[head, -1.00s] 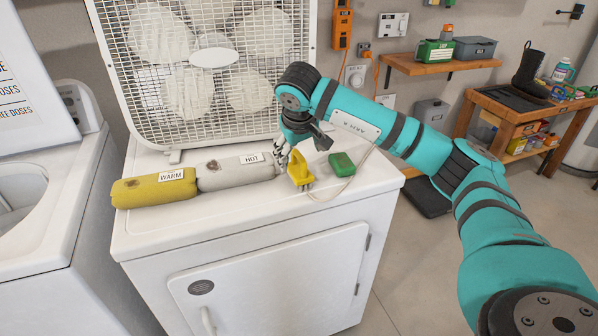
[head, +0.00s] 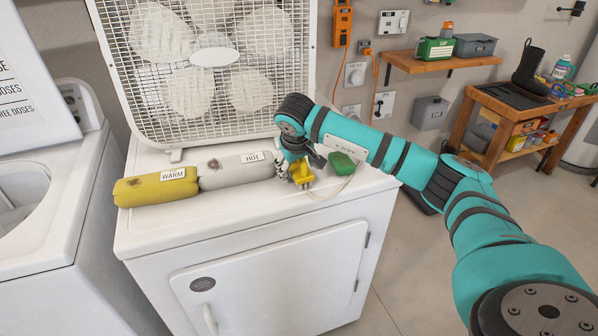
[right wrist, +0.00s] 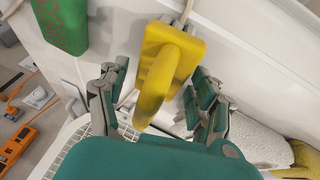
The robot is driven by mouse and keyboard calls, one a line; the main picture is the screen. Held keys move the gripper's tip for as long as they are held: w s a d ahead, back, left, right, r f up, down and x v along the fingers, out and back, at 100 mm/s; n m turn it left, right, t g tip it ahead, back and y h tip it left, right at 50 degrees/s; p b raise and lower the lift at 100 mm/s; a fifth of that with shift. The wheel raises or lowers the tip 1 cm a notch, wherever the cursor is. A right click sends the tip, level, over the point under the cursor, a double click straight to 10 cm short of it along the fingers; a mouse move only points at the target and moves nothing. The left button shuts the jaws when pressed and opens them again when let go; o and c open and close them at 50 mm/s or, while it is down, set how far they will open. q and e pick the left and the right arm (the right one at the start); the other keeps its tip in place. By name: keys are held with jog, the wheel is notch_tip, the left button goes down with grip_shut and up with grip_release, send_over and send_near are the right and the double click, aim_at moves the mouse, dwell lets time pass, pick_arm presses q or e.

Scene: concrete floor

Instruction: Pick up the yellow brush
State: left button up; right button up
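The yellow brush (head: 301,173) stands on the white dryer top (head: 240,212), at the right of the grey roll. My right gripper (head: 292,168) is down over it and partly hides it. In the right wrist view the brush (right wrist: 165,68), with its raised yellow handle, lies between the two spread fingers (right wrist: 158,95) of my right gripper. Gaps show between the handle and both fingers, so the gripper is open around it. My left gripper is in neither view.
A green block (head: 342,163) sits just right of the brush, with a thin pale cord near it. A grey roll labelled HOT (head: 228,173) and a yellow roll labelled WARM (head: 150,190) lie to the left. A box fan (head: 213,57) stands behind. The dryer's front top is clear.

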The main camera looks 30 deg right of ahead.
jog(key=c, duration=1)
jog(key=shift+o, duration=0.2)
jog(key=shift+r, duration=0.15)
jog(key=shift+r, duration=0.6)
notch_tip(320, 180, up, 2)
jog(key=shift+s+r+b, duration=0.1)
jog(key=shift+b, duration=0.45)
jog(key=s+a+r+b, duration=0.1)
jog(key=s+a+b, duration=0.2)
jog(key=s, duration=1.2)
jog(key=shift+s+r, duration=0.2)
jog(key=shift+s, duration=0.05)
